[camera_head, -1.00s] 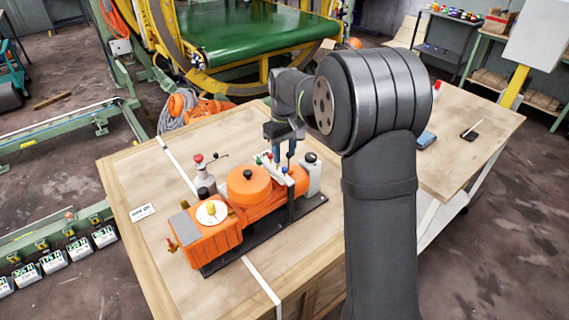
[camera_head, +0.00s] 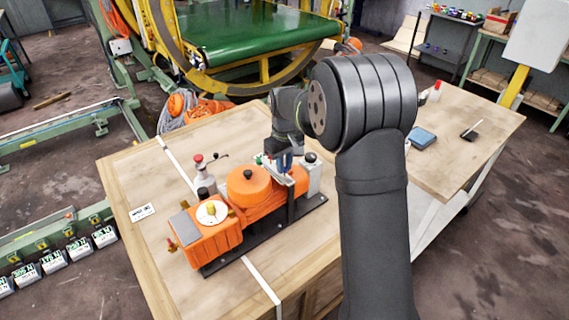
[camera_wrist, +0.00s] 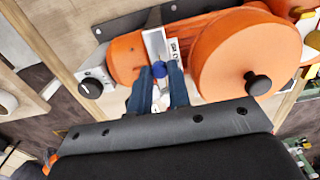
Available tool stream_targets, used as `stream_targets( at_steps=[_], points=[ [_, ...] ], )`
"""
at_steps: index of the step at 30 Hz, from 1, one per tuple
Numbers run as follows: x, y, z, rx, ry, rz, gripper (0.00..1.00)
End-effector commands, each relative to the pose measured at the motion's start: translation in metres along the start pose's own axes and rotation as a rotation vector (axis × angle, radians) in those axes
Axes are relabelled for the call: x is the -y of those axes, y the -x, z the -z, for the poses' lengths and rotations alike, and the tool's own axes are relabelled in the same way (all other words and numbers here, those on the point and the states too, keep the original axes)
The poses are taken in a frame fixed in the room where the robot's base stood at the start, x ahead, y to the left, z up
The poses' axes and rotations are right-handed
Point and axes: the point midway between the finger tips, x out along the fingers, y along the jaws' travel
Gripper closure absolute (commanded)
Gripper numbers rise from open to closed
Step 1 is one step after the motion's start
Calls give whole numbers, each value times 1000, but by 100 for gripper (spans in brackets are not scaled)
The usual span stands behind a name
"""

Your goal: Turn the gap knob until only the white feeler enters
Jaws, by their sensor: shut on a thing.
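The orange machine (camera_head: 262,213) stands on a black base on the bench. My gripper (camera_head: 284,168) is low over its back right end, at a pale feeler holder (camera_wrist: 155,42). In the wrist view my blue fingers (camera_wrist: 160,98) are shut on a small white-topped piece, which looks like the white feeler (camera_wrist: 158,95). A blue-topped feeler (camera_wrist: 158,69) stands just past the fingertips. How deep the held piece sits is hidden. A black knob (camera_wrist: 90,88) sits on a pale box. Neither knob is readably labelled.
A round orange lid (camera_wrist: 240,55) with a black knob lies close beside my fingers. A red-topped lever post (camera_head: 199,168) stands behind the machine. A white card (camera_head: 142,212) lies on the left of the bench. The bench front is clear.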

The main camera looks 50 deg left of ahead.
Motion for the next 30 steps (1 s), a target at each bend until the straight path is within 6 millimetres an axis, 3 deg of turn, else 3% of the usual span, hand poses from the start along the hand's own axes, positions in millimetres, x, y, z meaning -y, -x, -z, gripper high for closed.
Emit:
stream_targets(
  at_steps=[11,12,15,25,30],
  points=[
    [0,12,1,-3,0,-1,100],
    [0,13,1,-3,0,-1,81],
    [0,13,1,-3,0,-1,61],
    [0,13,0,-1,0,0,61],
    [0,32,1,-3,0,-1,61]
  ],
)
